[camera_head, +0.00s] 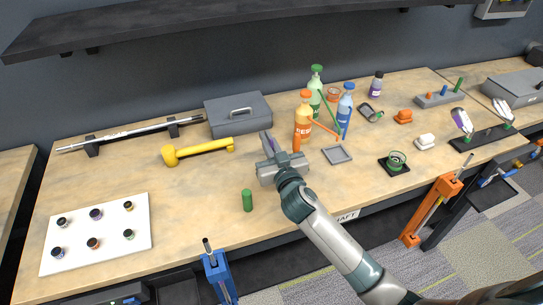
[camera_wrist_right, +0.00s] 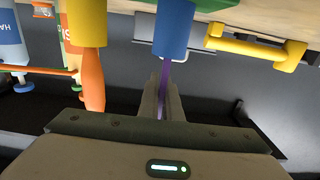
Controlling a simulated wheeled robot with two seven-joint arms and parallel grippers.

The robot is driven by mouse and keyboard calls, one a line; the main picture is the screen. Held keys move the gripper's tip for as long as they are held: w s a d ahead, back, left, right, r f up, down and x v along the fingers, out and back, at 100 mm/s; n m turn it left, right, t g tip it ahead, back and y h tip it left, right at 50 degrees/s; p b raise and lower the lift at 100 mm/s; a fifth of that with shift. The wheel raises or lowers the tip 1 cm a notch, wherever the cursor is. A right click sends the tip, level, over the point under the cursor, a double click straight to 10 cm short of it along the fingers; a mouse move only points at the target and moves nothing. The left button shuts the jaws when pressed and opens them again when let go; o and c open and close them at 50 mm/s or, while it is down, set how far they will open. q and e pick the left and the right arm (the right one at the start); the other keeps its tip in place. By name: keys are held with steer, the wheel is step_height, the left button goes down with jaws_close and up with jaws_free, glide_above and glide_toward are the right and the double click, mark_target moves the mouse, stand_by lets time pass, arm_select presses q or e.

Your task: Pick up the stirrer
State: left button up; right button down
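The stirrer appears to be a thin purple stick (camera_wrist_right: 164,82), seen in the right wrist view. It runs from a blue cylinder (camera_wrist_right: 173,28) to between the fingers of my right gripper (camera_wrist_right: 164,105). The two fingers are close together on either side of the stick, with no clear gap, and look closed on it. In the head view my right gripper (camera_head: 268,146) is above the bench left of the orange bottle (camera_head: 304,116). A bit of purple shows at its fingertips. The blue cylinder is hidden there. My left gripper is not in view.
An orange tapered piece (camera_head: 297,143) stands close to the right of the gripper; a yellow cylinder (camera_wrist_right: 87,22) is joined to it. A green cylinder (camera_head: 247,200) stands nearer the front. A yellow mallet (camera_head: 196,150) lies left. A grey toolbox (camera_head: 238,114) is behind. The bench's left middle is clear.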

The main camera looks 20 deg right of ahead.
steer(key=shift+r, duration=0.1)
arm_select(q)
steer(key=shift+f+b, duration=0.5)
arm_select(e)
step_height(320, 180, up, 10)
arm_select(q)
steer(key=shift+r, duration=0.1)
arm_select(e)
steer(key=shift+d, duration=0.1)
stand_by(0.6)
